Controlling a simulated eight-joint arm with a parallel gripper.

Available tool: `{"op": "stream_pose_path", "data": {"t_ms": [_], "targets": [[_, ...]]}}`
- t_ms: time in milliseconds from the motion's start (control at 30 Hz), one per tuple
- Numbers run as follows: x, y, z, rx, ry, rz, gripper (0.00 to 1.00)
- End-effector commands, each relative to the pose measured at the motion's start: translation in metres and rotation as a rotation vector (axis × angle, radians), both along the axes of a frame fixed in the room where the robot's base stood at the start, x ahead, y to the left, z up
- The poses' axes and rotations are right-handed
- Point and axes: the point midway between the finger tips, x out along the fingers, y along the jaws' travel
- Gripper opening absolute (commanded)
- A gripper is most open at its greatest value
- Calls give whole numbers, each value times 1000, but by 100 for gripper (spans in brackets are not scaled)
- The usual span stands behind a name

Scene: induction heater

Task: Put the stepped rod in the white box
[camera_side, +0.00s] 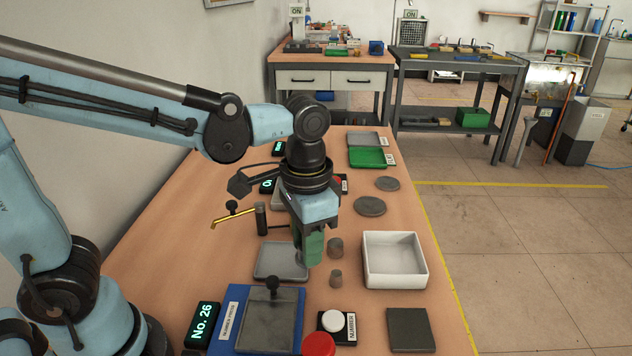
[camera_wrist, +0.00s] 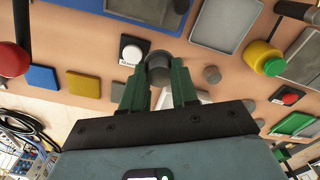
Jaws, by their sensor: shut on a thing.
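My gripper (camera_side: 313,258) is above the table, left of the white box (camera_side: 396,281) in the side view. In the wrist view its green fingers (camera_wrist: 157,82) are shut on a dark grey round part (camera_wrist: 158,64), which seems to be the stepped rod. The white box stands open and looks empty in the side view. Only a sliver of white shows past the fingers in the wrist view.
A grey tray (camera_side: 266,274), a blue-based device (camera_side: 228,307), a white button (camera_side: 333,321) and a dark plate (camera_side: 410,330) are nearby. Flat grey discs (camera_side: 370,206) lie farther back.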

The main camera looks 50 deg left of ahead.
Motion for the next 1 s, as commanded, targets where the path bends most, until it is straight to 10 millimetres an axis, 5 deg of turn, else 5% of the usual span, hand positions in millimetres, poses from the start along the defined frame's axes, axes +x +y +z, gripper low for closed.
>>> {"op": "stream_pose_path", "data": {"t_ms": [300, 600, 800, 1000], "targets": [[65, -61, 8, -2, 0, -4, 0], [101, -109, 1, -4, 0, -2, 0], [111, -116, -4, -4, 0, 2, 0], [137, -92, -25, -4, 0, 7, 0]]}}
